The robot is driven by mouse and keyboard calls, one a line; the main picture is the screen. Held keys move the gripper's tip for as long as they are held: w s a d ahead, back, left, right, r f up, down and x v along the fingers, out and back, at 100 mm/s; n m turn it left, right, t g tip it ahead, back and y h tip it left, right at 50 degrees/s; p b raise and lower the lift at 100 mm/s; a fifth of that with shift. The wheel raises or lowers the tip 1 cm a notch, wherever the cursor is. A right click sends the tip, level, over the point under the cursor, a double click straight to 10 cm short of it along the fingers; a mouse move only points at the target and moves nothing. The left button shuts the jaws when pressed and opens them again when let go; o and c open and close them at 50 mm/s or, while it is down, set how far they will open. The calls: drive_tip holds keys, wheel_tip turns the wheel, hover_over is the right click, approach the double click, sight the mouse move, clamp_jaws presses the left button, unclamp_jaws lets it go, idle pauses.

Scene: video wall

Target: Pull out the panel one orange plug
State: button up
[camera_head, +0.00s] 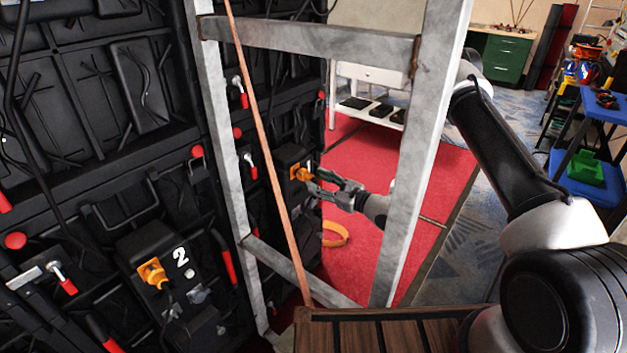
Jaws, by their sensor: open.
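The black video wall fills the left of the head view. One orange plug (300,174) sits in a dark box (286,160) on the wall, seen through the grey metal frame; this box's number is not legible. My gripper (316,184) is open, with its fingertips close to the right side of this plug. I cannot tell whether they touch it or surround it. A second orange plug (152,272) sits in a nearer box (150,250) marked 2, well away from my gripper.
The grey metal frame (228,150) stands between the camera and my gripper, with an orange strap (262,140) slanting across it. Red-handled latches (240,92) stick out from the wall. A wooden slatted surface (385,332) lies in front. Red carpet (360,245) lies beyond.

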drive_tip(key=v, duration=0.9)
drive_tip(key=s+r+n+g, duration=1.25)
drive_tip(key=s+r, duration=0.45)
drive_tip(key=r, duration=0.4)
drive_tip(key=s+d+r+n+h, duration=0.4)
drive_tip(key=s+d+n+h, duration=0.2)
drive_tip(key=s+d, duration=0.45)
drive_tip(key=s+d+r+n+t+h, duration=0.1)
drive_tip(key=d+r+t+h, duration=0.2)
drive_tip(key=d, duration=0.5)
drive_tip(key=s+d+r+n+t+h, duration=0.2)
drive_tip(key=d+r+t+h, duration=0.1)
drive_tip(key=d, duration=0.5)
drive_tip(key=shift+d+r+h, duration=0.4)
drive_tip(key=shift+r+h, duration=0.1)
drive_tip(key=shift+h, duration=0.6)
